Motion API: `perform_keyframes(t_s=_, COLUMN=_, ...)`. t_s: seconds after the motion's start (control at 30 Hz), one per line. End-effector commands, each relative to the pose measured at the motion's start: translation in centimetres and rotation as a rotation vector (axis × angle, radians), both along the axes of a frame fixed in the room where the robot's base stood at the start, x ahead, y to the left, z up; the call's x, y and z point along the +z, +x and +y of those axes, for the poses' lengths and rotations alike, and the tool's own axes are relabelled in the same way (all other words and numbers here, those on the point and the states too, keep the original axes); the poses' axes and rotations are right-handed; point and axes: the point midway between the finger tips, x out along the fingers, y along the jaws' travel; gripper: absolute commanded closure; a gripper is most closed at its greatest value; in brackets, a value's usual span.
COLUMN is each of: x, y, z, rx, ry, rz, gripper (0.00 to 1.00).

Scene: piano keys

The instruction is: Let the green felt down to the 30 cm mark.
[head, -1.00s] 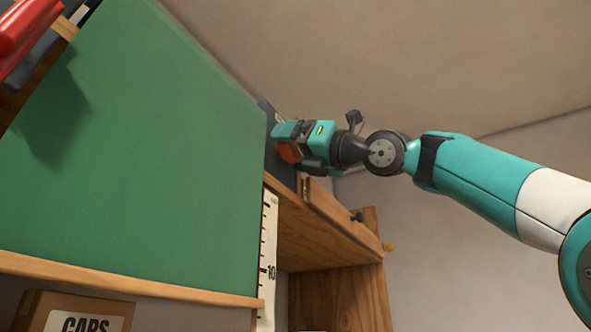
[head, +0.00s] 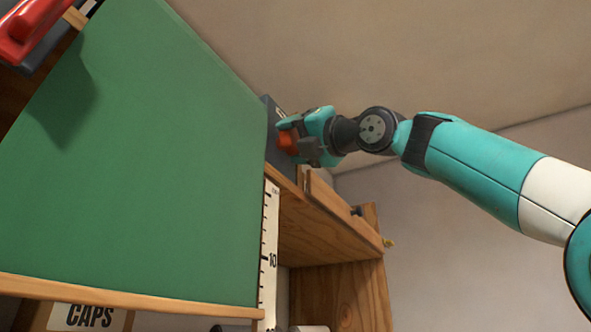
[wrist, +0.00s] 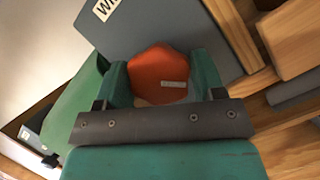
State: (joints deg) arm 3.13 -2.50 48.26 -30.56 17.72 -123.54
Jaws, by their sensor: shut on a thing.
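The green felt (head: 150,160) hangs as a broad sheet on the left of the head view, with a wooden bar (head: 120,297) along its lower edge. A white scale (head: 269,235) stands beside its right edge; the bar's right end is below the 10 mark, and no higher number is readable. My gripper (head: 288,135) is shut on an orange knob (wrist: 158,72) on a dark grey box (head: 270,110) at the felt's top right. In the wrist view my gripper (wrist: 160,80) has a green finger on each side of the knob.
A wooden shelf (head: 330,235) lies right of the scale. A red object (head: 25,30) is at the upper left. A box marked CAPS (head: 88,317) stands below the bar. In the wrist view, wooden blocks (wrist: 298,40) are right of the knob.

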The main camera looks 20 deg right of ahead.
Motion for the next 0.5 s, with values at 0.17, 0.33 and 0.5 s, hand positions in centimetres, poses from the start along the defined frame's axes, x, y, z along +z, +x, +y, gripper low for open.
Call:
perform_keyframes(t_s=0.17, x=0.1, y=-0.12, z=0.12, rx=0.004, ry=0.138, rz=0.096, gripper=0.61)
perform_keyframes(t_s=0.33, x=0.2, y=-0.12, z=0.15, rx=0.004, ry=0.268, rz=0.192, gripper=0.61)
perform_keyframes(t_s=0.5, x=0.29, y=-0.12, z=0.19, rx=0.004, ry=0.398, rz=0.288, gripper=0.61)
